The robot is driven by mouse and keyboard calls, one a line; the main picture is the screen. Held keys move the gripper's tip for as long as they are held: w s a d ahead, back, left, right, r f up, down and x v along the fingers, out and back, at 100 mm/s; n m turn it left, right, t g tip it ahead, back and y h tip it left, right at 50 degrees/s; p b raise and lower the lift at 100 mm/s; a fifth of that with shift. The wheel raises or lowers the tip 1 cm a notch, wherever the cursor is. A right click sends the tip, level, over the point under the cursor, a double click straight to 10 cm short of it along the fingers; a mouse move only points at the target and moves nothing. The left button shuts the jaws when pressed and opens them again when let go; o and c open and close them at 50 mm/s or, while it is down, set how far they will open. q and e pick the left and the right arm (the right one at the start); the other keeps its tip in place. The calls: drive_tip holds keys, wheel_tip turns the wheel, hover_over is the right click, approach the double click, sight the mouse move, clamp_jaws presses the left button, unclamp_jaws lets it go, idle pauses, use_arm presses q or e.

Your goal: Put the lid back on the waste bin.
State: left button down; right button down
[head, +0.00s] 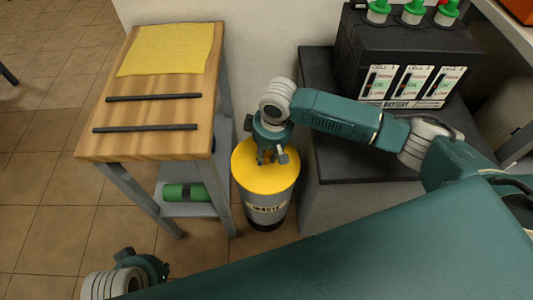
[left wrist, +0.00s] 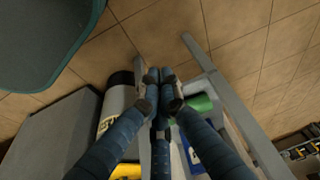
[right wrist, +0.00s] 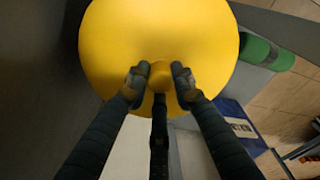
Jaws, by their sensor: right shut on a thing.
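The grey waste bin (head: 267,212) with a black base and a "WASTE" label stands on the floor between the wooden table and the dark bench. The round yellow lid (head: 283,180) is level over the bin's top and lines up with it. I cannot tell whether it rests fully on the rim. My right gripper (right wrist: 160,80) is shut on the lid's knob (right wrist: 160,72), pointing down from above. In the left wrist view the bin (left wrist: 115,103) shows beside my left gripper (left wrist: 160,76), whose fingertips are together and empty. In the head view its fingers are hidden.
The wooden table (head: 150,75) carries a yellow cloth (head: 168,50) and two dark bars. A green roll (head: 185,192) lies on its lower shelf. A black battery (head: 405,75) with green caps stands on the dark bench (head: 345,165). Tiled floor is open at the left.

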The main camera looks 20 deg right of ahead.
use_arm(q)
drive_tip(key=shift+w, duration=0.2)
drive_tip(key=shift+f, duration=0.3)
drive_tip(key=shift+w+f, duration=0.1)
drive_tip(key=shift+f, duration=0.35)
drive_tip(key=shift+f, duration=0.1)
drive_tip(key=shift+f+p, duration=0.25)
drive_tip(key=shift+p, duration=0.05)
drive_tip(key=shift+f, duration=0.3)
drive_tip(key=shift+w, duration=0.2)
use_arm(e)
drive_tip(key=shift+f, duration=0.1)
